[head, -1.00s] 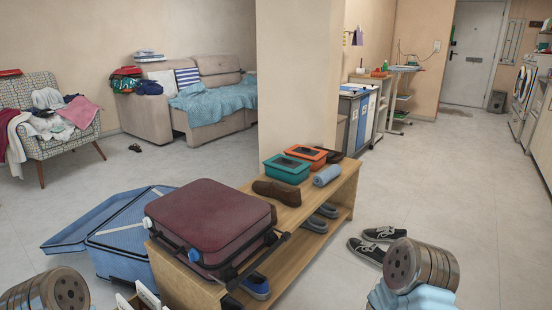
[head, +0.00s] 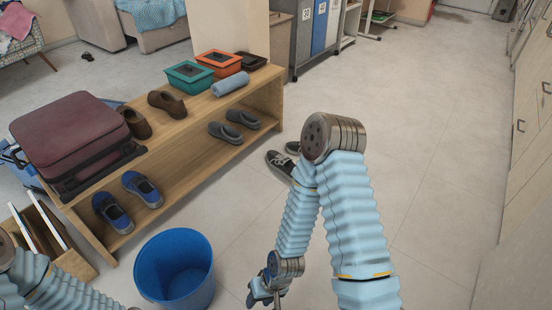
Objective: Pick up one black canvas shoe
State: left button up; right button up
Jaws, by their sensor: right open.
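A black canvas shoe (head: 279,162) with a pale sole lies on the floor in the head view, right of the wooden shelf's end. A second black canvas shoe (head: 293,148) lies beside it, mostly hidden behind my right arm. My right gripper (head: 262,297) is low in the picture, right of the blue bin, open and well nearer to me than the shoes. It touches nothing that I can see. My left arm enters at the lower left, and its gripper is out of the picture.
The wooden shelf (head: 238,158) holds a maroon suitcase (head: 70,135), boxes and brown shoes on top, with blue and grey shoes below. A blue bin (head: 175,265) stands before it, and a wooden crate (head: 70,258) at the left. Floor to the right is clear.

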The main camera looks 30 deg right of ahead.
aim_at(281, 163)
jog(key=i+l+u, duration=0.1)
jog(key=l+u, duration=0.4)
jog(key=l, duration=0.55)
jog(key=l+u, duration=0.45)
jog(key=l, duration=0.6)
jog(key=l+z, duration=0.2)
jog(key=l, duration=0.4)
jog(key=i+l+z, duration=0.2)
jog(key=l, duration=0.35)
jog(key=l+z, duration=0.2)
jog(key=z, duration=0.2)
jog(key=l+z, duration=0.2)
jog(key=z, duration=0.2)
jog(key=i+j, duration=0.05)
